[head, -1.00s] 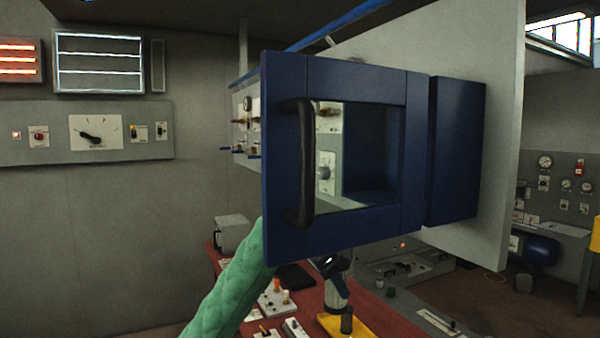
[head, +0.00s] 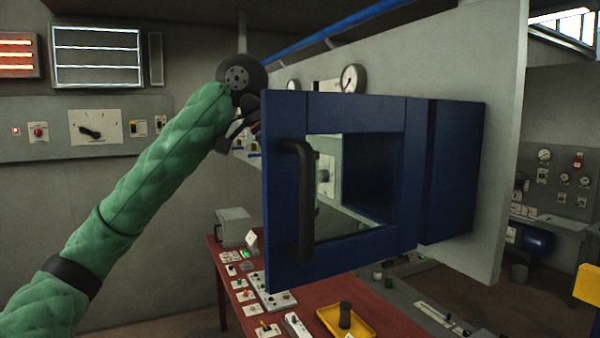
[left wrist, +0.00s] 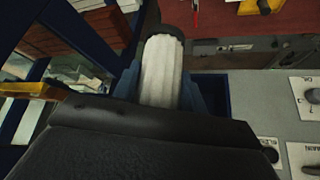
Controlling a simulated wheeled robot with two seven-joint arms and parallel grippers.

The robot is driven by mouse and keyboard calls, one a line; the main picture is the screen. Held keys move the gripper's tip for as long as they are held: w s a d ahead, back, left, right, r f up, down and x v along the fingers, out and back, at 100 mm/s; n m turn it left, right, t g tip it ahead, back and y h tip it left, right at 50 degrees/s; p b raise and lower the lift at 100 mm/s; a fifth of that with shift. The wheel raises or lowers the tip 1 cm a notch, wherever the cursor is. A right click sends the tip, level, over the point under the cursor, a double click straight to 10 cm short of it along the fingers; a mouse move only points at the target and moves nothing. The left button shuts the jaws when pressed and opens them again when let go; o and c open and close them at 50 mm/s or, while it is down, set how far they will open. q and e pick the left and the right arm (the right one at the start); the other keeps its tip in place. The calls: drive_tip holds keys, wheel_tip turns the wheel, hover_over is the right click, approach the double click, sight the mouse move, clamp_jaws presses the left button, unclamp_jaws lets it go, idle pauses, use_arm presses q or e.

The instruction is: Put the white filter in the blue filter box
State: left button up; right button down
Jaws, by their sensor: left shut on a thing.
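The blue filter box (head: 455,170) is mounted on a grey panel in the head view. Its blue front (head: 385,113) has a square window and a black handle (head: 305,200). My left gripper (head: 238,128) is up at the box's top left corner, its fingers partly hidden by the blue front. In the left wrist view the white filter (left wrist: 160,72), ribbed with a dark end, sits between dark blue parts just beyond the gripper's black body. My left gripper is shut on it. Whether the filter touches the box is unclear. My right gripper is out of view.
A red table (head: 375,305) below holds switches and a yellow tray (head: 345,320). Gauges (head: 352,78) show above the box. A grey control panel (left wrist: 285,110) lies to the right in the left wrist view.

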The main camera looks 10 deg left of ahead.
use_arm(q)
drive_tip(key=shift+w+d+f, duration=0.25)
drive_tip(key=shift+w+d, duration=1.7)
drive_tip(key=shift+d, duration=0.7)
drive_tip(key=shift+w+d+f, duration=0.25)
drive_tip(key=shift+w+d, duration=1.7)
drive_tip(key=shift+d, duration=0.75)
drive_tip(key=shift+w+d+f, duration=0.25)
drive_tip(key=shift+w+d, duration=1.7)
drive_tip(key=shift+d, duration=0.7)
drive_tip(key=shift+d+f, duration=0.1)
drive_tip(key=shift+f, duration=0.55)
drive_tip(key=o, duration=1.1)
